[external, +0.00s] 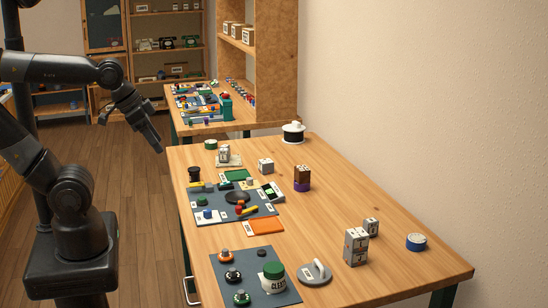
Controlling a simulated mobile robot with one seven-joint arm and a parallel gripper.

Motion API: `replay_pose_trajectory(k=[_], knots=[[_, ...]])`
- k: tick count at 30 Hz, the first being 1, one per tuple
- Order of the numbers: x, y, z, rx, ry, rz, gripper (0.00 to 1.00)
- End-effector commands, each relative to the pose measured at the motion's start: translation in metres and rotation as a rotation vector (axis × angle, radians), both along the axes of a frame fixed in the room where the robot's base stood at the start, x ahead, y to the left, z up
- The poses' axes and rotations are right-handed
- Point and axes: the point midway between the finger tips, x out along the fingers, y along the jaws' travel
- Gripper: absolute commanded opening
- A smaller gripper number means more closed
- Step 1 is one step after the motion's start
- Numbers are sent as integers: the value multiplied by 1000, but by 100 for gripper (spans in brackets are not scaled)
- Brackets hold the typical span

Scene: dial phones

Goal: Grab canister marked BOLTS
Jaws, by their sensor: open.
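I cannot read the word BOLTS on anything in the external view. A white jar with a green lid (273,278) stands upright on the near dark mat; its dark lettering looks like CLEATS. Any lettering on these is too small to read. My gripper (158,148) is open and empty, in the air off the table's far left corner, apart from all of these.
The wooden table (350,205) holds a dark mat with small parts (225,208), an orange sheet (263,227), a grey disc with a handle (315,272) and pale stacked blocks (355,246). A wall stands along the right. The table's middle right is mostly clear.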

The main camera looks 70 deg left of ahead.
Motion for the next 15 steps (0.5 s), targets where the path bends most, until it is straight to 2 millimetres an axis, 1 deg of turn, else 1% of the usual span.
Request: replay_pose_trajectory(k=[2, 5, 8, 11, 15], knots=[[6, 5, 1, 4, 11, 8, 63], [21, 16, 2, 16, 39, 20, 63], [43, 34, 2, 29, 80, 37, 63], [65, 57, 0, 42, 122, 52, 63], [94, 94, -8, 51, 181, 71, 63]])
